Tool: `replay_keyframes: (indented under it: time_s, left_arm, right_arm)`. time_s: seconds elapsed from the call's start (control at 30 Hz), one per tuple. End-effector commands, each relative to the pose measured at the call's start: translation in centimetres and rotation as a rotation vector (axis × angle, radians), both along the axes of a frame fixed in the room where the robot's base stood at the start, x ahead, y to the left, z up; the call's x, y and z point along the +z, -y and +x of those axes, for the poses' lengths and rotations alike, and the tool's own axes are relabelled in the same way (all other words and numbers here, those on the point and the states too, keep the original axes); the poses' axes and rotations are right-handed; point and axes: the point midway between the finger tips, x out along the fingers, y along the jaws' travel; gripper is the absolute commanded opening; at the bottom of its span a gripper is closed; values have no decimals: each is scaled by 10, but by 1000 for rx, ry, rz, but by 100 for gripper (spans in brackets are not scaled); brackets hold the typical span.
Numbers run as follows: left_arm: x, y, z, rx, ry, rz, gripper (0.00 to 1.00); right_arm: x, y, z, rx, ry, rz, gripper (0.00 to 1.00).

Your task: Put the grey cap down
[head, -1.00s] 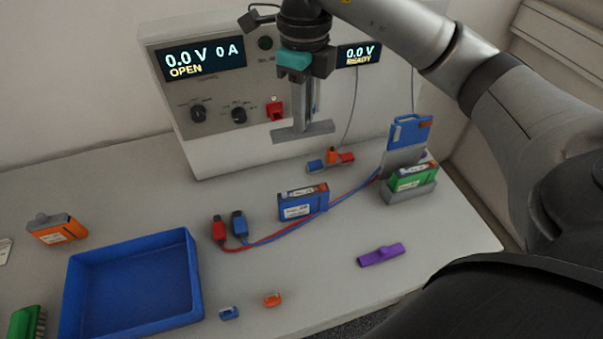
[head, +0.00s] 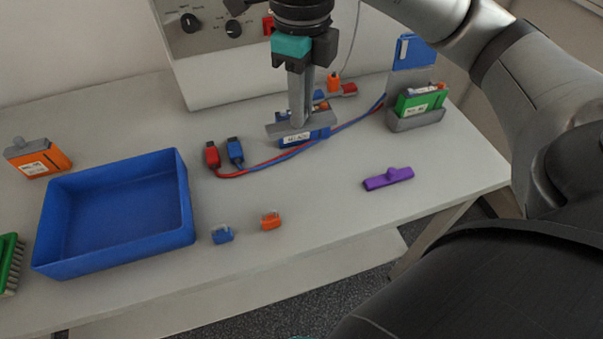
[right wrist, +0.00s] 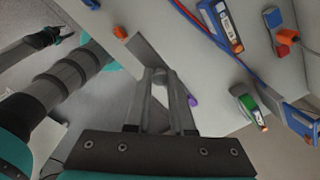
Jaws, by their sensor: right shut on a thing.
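The grey cap (head: 281,130) is a long bar held below the fingers of my right gripper (head: 300,122). In the head view it overlaps the blue battery (head: 304,138) on the table; I cannot tell whether they touch.
A blue tray (head: 187,215) stands at left. A purple cap (head: 388,179) lies at right, and small blue (head: 222,234) and orange (head: 271,221) pieces lie in front. Red and blue leads (head: 255,167) cross near the battery. A green battery (head: 420,101) sits in a grey holder (head: 417,124).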

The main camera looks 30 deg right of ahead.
Motion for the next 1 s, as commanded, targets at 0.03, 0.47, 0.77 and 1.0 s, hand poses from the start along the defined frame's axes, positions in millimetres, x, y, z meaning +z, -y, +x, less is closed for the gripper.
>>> replay_keyframes:
  time_s: [0.03, 0.47, 0.77, 1.0]
  left_arm:
    - [-8, 0, 0, 0, 0, 0, 50]
    - [-36, 0, 1, 0, 1, 0, 50]
    - [-40, 0, 1, 0, 2, 0, 50]
    - [-47, 0, 1, 1, 2, -1, 50]
  right_arm:
    - [-17, -1, -1, 2, -7, 2, 0]
    - [-112, 0, -1, 1, -4, 0, 0]
    - [-136, 0, 0, 1, -1, 0, 0]
    - [-170, 0, -1, 1, -2, 0, 0]
